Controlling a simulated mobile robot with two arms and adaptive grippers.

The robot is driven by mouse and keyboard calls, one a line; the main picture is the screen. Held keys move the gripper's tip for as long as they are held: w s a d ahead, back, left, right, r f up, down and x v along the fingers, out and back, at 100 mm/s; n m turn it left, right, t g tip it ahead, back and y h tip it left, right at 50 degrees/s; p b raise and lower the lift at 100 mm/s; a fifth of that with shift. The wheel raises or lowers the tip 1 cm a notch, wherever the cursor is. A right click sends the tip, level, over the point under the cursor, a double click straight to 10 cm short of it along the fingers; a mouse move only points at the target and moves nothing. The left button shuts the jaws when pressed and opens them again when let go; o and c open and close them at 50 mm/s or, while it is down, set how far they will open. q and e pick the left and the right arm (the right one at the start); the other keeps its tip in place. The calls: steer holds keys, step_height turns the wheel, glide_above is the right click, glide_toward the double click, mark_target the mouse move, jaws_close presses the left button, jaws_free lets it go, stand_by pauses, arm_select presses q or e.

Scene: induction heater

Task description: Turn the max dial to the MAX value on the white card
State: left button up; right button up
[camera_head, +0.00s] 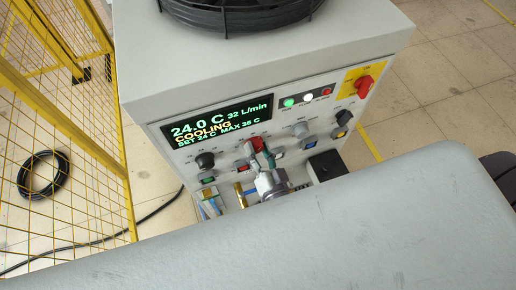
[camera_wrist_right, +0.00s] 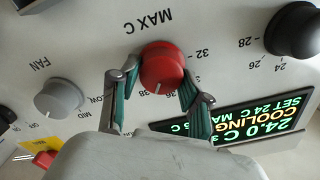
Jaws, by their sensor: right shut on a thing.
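The red MAX C dial (camera_wrist_right: 161,66) sits on the chiller's front panel, with its white pointer line toward the bottom of the right wrist view. It also shows in the head view (camera_head: 256,144), partly behind my gripper. My right gripper (camera_wrist_right: 158,82) is shut on the dial, one green-padded finger on each side. In the head view my right gripper (camera_head: 262,160) reaches the panel from below. The display (camera_head: 217,121) reads 24.0 C, COOLING, SET 24 C and a MAX value that looks like 36 C. My left gripper is not in view.
A black dial (camera_head: 205,160) and a grey FAN dial (camera_head: 300,129) flank the red dial. A red switch on a yellow plate (camera_head: 363,83) is at upper right. A yellow mesh fence (camera_head: 65,130) stands to the left, with a coiled black cable (camera_head: 43,175) on the floor.

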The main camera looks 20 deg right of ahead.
steer(key=shift+m, duration=1)
steer(key=o, duration=1.1)
steer(key=s, duration=1.2)
steer(key=shift+d, duration=0.25)
steer(key=shift+f, duration=0.1)
